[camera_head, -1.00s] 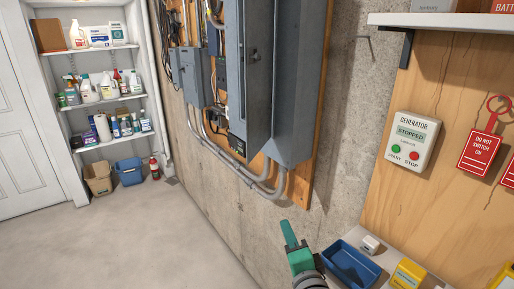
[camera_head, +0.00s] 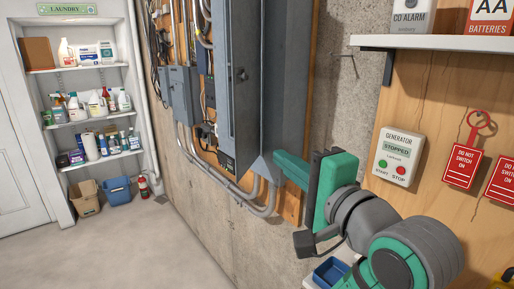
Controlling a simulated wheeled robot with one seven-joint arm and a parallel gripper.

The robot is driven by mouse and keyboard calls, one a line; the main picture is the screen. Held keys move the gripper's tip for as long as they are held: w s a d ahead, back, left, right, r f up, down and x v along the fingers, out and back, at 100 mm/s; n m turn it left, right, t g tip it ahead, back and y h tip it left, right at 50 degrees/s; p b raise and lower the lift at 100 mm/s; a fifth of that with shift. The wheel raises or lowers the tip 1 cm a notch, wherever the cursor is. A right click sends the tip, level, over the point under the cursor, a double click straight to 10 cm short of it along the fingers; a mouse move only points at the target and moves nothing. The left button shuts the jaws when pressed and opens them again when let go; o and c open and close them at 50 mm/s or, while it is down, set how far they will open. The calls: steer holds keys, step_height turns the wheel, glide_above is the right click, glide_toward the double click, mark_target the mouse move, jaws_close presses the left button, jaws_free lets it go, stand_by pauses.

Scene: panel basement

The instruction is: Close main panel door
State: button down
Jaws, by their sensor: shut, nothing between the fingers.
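The main panel is a tall grey metal box (camera_head: 284,80) on a plywood board on the concrete wall. Its grey door (camera_head: 234,95) stands open, swung out from the wall, with a small dark latch (camera_head: 241,74) on it. My gripper (camera_head: 279,160), green with a dark wrist, is shut and empty. It points left at the lower right end of the panel, close to the bottom of the box. I cannot tell whether its tip touches the box. The panel's inside is mostly hidden behind the door.
A smaller grey box (camera_head: 181,92) and conduits (camera_head: 240,198) are left of and below the panel. At right, a shelf (camera_head: 435,43) juts out above a generator control (camera_head: 398,157) and red tags (camera_head: 463,165). A blue tray (camera_head: 330,271) lies below my arm.

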glide_toward(237, 136)
steer(key=w+d, duration=0.1)
steer(key=w, duration=0.3)
steer(key=shift+w+a, duration=0.25)
steer(key=shift+a, duration=0.55)
steer(key=shift+w+a, duration=0.25)
steer(key=shift+a, duration=0.55)
